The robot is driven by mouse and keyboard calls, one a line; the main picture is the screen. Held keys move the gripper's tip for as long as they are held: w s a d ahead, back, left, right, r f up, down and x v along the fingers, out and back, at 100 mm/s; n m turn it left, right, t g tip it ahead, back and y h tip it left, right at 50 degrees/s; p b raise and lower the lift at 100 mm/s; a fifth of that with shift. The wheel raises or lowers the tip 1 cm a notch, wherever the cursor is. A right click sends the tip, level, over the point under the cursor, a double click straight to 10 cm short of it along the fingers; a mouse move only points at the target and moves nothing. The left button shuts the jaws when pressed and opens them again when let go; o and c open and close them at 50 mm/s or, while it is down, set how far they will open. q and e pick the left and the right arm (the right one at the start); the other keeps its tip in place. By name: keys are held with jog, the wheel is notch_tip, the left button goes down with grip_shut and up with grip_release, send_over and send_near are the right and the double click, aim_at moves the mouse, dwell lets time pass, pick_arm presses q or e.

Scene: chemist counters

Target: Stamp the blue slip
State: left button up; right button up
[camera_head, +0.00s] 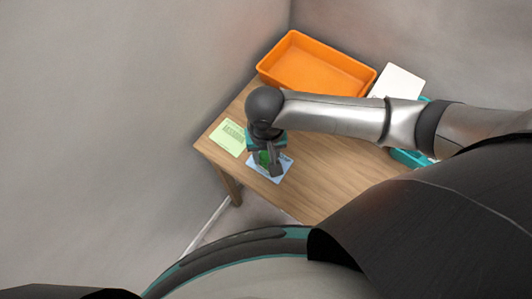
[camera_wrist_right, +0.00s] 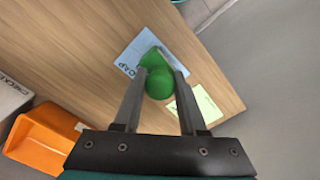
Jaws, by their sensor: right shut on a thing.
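The blue slip (camera_head: 283,173) lies flat on the wooden counter near its front left edge; it also shows in the right wrist view (camera_wrist_right: 134,52). My right gripper (camera_head: 268,168) is above the slip, pointing down, shut on a green stamp (camera_wrist_right: 159,83). In the right wrist view the stamp stands between the two fingers, with its base over the slip. I cannot tell whether the base touches the paper. The arm and gripper hide part of the slip in the head view. My left gripper is not in view.
A light green slip (camera_head: 228,137) lies left of the blue slip. An orange tray (camera_head: 272,67) stands at the back. A white box-like item (camera_head: 400,83) and a teal tray (camera_head: 408,158) are at the right, partly behind my arm. The counter's middle is clear.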

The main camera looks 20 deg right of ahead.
jog(key=shift+f, duration=0.55)
dwell(0.6)
jog(key=shift+s+f+p, duration=0.15)
jog(key=shift+p, duration=0.2)
dwell(2.2)
notch_tip(320, 180, up, 7)
jog(key=p, duration=0.9)
jog(key=shift+r, duration=0.2)
jog(key=shift+f, duration=0.1)
jog(key=shift+w, duration=0.25)
